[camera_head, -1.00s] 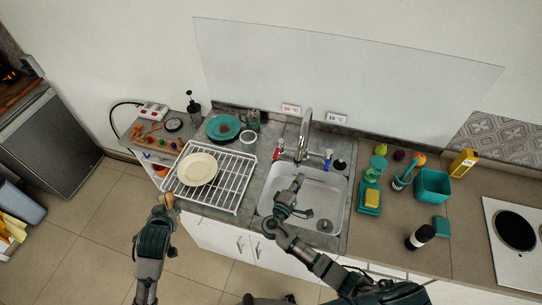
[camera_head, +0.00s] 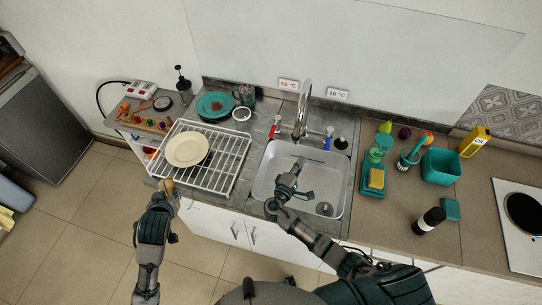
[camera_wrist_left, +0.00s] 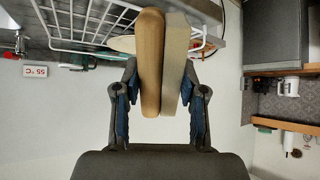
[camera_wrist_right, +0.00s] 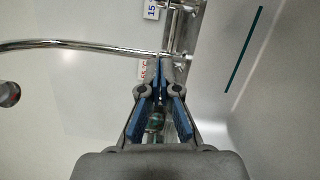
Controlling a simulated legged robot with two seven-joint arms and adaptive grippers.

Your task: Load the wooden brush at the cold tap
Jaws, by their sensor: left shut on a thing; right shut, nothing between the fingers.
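The wooden brush (camera_head: 168,187) is held upright in my left gripper (camera_head: 166,193), in front of the dish rack's front left corner. In the left wrist view, the brush's brown back and pale bristle side (camera_wrist_left: 150,60) stand between the fingers. My right gripper (camera_head: 298,164) is shut and empty over the sink (camera_head: 262,188), below the chrome faucet (camera_head: 303,105); its closed fingers show in the right wrist view (camera_wrist_right: 160,92). The cold tap (camera_head: 328,136) has a blue handle, with a 15 °C sign (camera_head: 338,93) behind. The red-handled tap (camera_head: 275,124) is left of the faucet.
The white dish rack (camera_head: 232,163) holds a cream plate (camera_head: 188,149). A teal plate (camera_head: 214,105) and white cup (camera_head: 241,114) stand behind it. A yellow sponge on a teal holder (camera_head: 376,179), a teal bin (camera_head: 440,166) and a dark bottle (camera_head: 429,220) are right of the sink.

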